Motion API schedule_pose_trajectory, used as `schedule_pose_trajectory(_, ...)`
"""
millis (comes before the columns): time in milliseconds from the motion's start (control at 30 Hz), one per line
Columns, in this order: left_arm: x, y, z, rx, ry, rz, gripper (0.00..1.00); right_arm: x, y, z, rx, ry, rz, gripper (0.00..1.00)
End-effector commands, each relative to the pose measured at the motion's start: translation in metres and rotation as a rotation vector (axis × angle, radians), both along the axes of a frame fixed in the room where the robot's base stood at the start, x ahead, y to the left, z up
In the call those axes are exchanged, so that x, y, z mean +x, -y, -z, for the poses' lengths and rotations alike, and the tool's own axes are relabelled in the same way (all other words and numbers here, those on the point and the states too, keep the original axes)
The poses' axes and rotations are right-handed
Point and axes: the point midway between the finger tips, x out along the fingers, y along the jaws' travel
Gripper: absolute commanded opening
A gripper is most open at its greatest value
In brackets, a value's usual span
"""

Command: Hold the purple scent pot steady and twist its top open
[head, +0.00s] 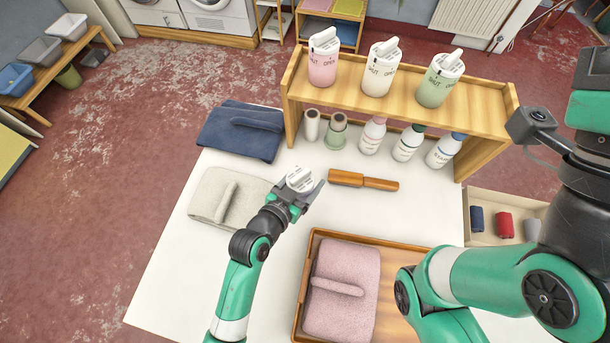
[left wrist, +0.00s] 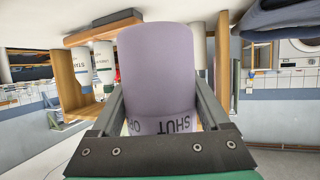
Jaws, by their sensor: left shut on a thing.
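The purple scent pot (left wrist: 158,70) fills the middle of the left wrist view, between the two fingers of my left gripper (head: 305,193). The gripper is shut on it and holds it over the white table. In the head view its white top (head: 299,178) faces up towards the camera, and the gripper hides most of its body. In the left wrist view, the word SHUT and part of OPEN show near its lower edge. My right arm stands at the right of the head view, but its fingers are out of sight.
A wooden shelf (head: 402,98) carries pink (head: 323,68), white (head: 378,79) and green (head: 436,90) pots, with bottles beneath. Folded blue (head: 240,128) and beige (head: 215,200) cloths, a wooden-handled tool (head: 363,180) and a tray (head: 303,290) with pink cloth surround the left gripper.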

Motion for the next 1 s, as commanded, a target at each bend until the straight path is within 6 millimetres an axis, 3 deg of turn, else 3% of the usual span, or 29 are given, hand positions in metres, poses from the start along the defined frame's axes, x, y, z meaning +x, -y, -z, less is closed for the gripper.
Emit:
schedule_pose_trajectory(33, -0.003, -0.001, 0.017, 0.002, -0.008, -0.003, 0.21, 0.0, 0.0, 0.0, 0.0, 0.0, 0.0, 0.5)
schedule_pose_trajectory(167, -0.008, -0.002, 0.038, 0.0, -0.002, -0.008, 0.21, 0.0, 0.0, 0.0, 0.0, 0.0, 0.0, 0.5)
schedule_pose_trajectory(533, -0.009, -0.002, 0.041, -0.001, 0.001, -0.008, 0.21, 0.0, 0.0, 0.0, 0.0, 0.0, 0.0, 0.5)
schedule_pose_trajectory(1000, -0.008, -0.002, 0.064, 0.0, 0.001, -0.009, 0.21, 0.0, 0.0, 0.0, 0.0, 0.0, 0.0, 0.5)
